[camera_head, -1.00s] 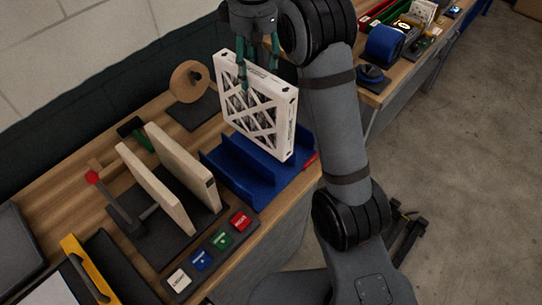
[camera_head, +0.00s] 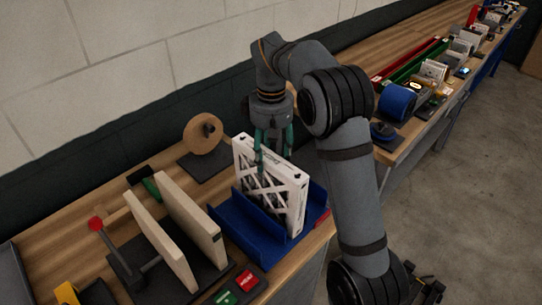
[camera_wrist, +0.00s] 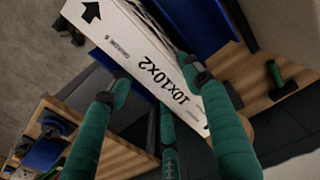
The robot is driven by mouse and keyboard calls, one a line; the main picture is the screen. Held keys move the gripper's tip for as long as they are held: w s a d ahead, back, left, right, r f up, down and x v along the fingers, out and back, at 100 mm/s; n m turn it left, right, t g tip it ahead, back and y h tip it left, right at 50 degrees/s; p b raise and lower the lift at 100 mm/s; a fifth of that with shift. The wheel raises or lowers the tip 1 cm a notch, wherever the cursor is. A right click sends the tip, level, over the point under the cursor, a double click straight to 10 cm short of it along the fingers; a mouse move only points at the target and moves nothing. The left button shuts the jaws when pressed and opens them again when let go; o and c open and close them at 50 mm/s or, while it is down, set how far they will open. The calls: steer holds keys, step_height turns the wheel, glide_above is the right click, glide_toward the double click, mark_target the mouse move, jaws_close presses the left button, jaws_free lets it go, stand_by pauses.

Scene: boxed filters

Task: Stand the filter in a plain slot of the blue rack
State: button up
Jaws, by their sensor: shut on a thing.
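The white-framed filter (camera_head: 255,193) stands upright, its lower part between the raised walls of the blue rack (camera_head: 231,228). Its lower edge is partly hidden by the rack, so I cannot tell whether it rests on the slot floor. My gripper (camera_head: 272,165) is above it with green fingers shut on its upper part. In the wrist view, my gripper's fingers (camera_wrist: 158,88) straddle the filter's white edge (camera_wrist: 135,45), printed with "10x10x2" and a black arrow. The blue rack (camera_wrist: 192,25) shows beyond it.
Two pale upright boards (camera_head: 188,215) stand in a dark holder left of the rack. A tape roll (camera_head: 203,133) is behind it. A button panel (camera_head: 243,284) lies in front. A blue spool (camera_head: 394,101) and other goods line the bench to the right.

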steer(key=shift+f, duration=0.15)
steer(key=o, duration=1.5)
steer(key=shift+o, duration=0.3)
step_height(320, 180, up, 12)
steer(key=p, duration=0.4)
steer(key=shift+r, duration=0.2)
